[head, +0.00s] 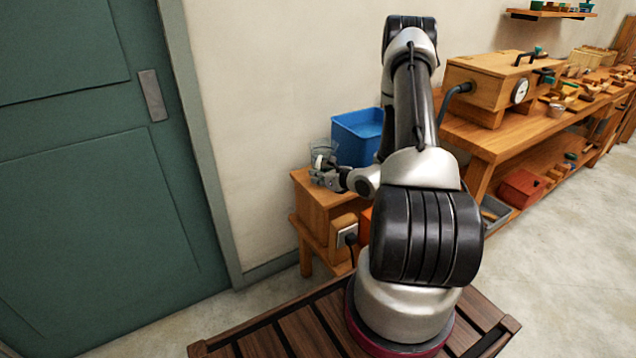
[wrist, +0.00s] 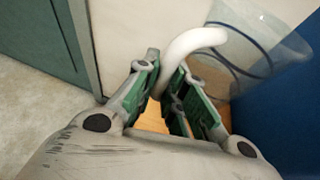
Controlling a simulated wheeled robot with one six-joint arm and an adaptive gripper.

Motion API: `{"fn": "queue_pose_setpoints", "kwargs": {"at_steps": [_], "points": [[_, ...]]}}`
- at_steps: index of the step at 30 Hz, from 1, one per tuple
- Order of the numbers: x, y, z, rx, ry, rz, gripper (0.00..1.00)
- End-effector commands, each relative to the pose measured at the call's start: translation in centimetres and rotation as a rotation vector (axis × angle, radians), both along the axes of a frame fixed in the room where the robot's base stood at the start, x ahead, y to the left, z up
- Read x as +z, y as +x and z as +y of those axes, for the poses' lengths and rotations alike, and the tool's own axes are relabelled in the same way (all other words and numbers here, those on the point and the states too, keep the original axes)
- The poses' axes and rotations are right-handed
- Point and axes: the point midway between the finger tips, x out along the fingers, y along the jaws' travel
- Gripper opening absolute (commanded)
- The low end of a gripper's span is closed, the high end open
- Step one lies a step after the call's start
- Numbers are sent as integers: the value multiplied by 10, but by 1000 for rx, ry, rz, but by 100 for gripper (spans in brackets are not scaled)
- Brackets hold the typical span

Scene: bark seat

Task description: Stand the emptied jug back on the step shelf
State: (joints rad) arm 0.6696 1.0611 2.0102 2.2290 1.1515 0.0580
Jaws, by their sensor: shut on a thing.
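The clear jug (head: 323,150) with a white handle is at the left end of the wooden step shelf (head: 312,200), close to the blue bin. My gripper (head: 330,178) is in front of it. In the wrist view my gripper (wrist: 168,78) has its green-padded fingers closed on the lower end of the white handle, and the jug (wrist: 262,45) shows at the upper right. I see no contents in the jug. I cannot tell whether its base touches the shelf, since my gripper hides it.
The blue bin (head: 360,135) stands right beside the jug. A green door (head: 90,180) and a pale wall are at the left and behind. A workbench (head: 480,138) with a wooden box (head: 490,85) and gauge runs to the right. Open floor (head: 570,240) lies at the right.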

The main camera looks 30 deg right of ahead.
Motion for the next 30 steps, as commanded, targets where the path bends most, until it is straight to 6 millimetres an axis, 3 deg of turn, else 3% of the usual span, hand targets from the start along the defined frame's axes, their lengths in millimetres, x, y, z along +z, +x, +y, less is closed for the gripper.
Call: {"fn": "queue_pose_setpoints", "kwargs": {"at_steps": [5, 16, 17, 20, 30], "points": [[-24, 0, 0, 0, 1, 0, 0], [-28, 0, 0, -1, 1, 0, 0], [-29, 0, 0, 0, 1, 0, 14], [-28, 0, 0, -1, 1, 0, 32], [-26, 0, 0, -1, 0, 0, 33]]}}
